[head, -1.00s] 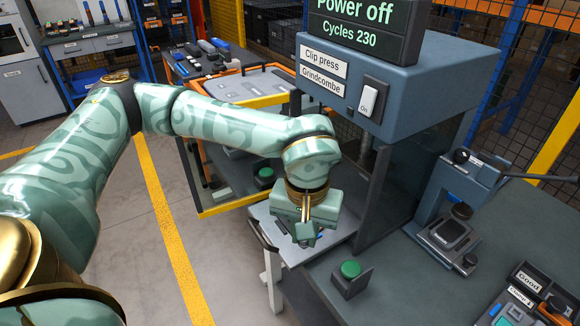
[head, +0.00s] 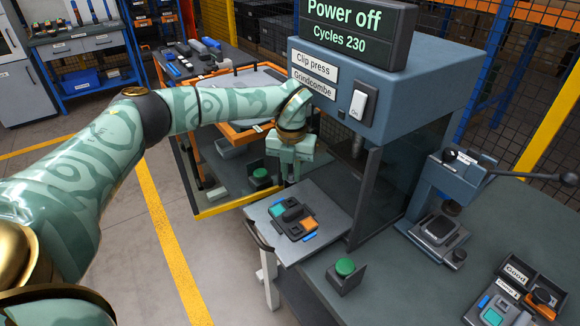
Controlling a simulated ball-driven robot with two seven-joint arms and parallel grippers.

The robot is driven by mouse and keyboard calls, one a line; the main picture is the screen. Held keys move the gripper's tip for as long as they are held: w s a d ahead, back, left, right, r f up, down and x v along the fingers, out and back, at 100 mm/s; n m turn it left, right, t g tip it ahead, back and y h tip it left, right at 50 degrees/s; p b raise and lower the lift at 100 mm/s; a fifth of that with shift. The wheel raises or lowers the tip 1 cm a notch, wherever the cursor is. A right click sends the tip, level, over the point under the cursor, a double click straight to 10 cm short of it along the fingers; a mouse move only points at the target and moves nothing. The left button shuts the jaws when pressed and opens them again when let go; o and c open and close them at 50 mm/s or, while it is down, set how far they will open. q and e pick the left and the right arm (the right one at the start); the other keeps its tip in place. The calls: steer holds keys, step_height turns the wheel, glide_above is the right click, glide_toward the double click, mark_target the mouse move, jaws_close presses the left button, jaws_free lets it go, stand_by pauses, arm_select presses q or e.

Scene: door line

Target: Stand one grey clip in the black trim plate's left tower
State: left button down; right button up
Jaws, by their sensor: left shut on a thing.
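The black trim plate (head: 309,223) lies on the pale sliding tray in front of the clip press. Dark raised blocks stand on it, with teal and orange pieces among them and blue pieces at its edges. I cannot tell its left tower apart for sure. My left gripper (head: 290,180) points down just behind the plate's far end, above it and apart from it. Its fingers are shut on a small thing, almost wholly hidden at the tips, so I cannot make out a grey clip. My right gripper is out of view.
The clip press (head: 420,75) stands right of the gripper, its display reading Power off. A green button (head: 345,267) sits at the bench's front edge. A hand press (head: 440,215) and a Good bin (head: 520,280) are at the right.

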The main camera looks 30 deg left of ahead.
arm_select(q)
steer(key=shift+w+a+f+n, duration=0.1)
steer(key=shift+f+n, duration=0.05)
steer(key=shift+n, duration=0.15)
steer(key=shift+f+b, duration=0.2)
steer(key=shift+b, duration=0.1)
step_height(320, 180, down, 6)
steer(key=b, duration=0.5)
steer(key=shift+r, duration=0.25)
steer(key=shift+r, duration=0.1)
steer(key=shift+f, duration=0.85)
steer(key=shift+f, duration=0.1)
stand_by(1.5)
steer(key=c, duration=1.3)
jaws_free()
steer(key=shift+o, duration=0.2)
